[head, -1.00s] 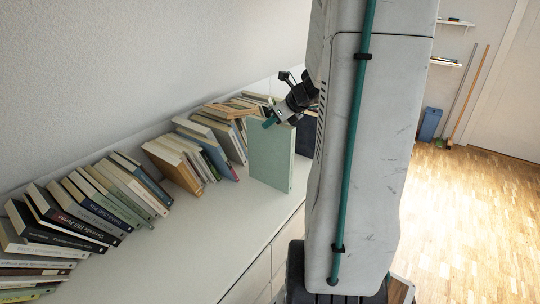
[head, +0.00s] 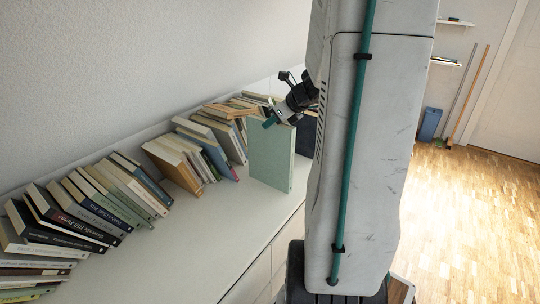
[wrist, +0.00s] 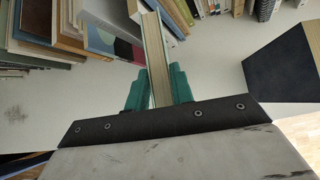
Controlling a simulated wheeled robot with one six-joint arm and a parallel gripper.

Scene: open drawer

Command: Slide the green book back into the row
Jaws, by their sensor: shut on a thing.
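The green book (head: 271,158) stands upright near the front edge of the white cabinet top, with its pale green cover facing the head camera. My gripper (head: 269,122) is at the book's top edge. In the wrist view the teal fingers (wrist: 158,88) are shut on the book (wrist: 157,60), one on each side, with its page block between them. The row of books (head: 213,140) stands behind and to the left, leaning. Whether the book's base touches the cabinet top is hard to tell.
More leaning books (head: 85,205) fill the left part of the cabinet top (head: 180,245). A dark navy block-like object (wrist: 283,68) stands to the right of the held book in the wrist view. The cabinet top in front of the row is clear.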

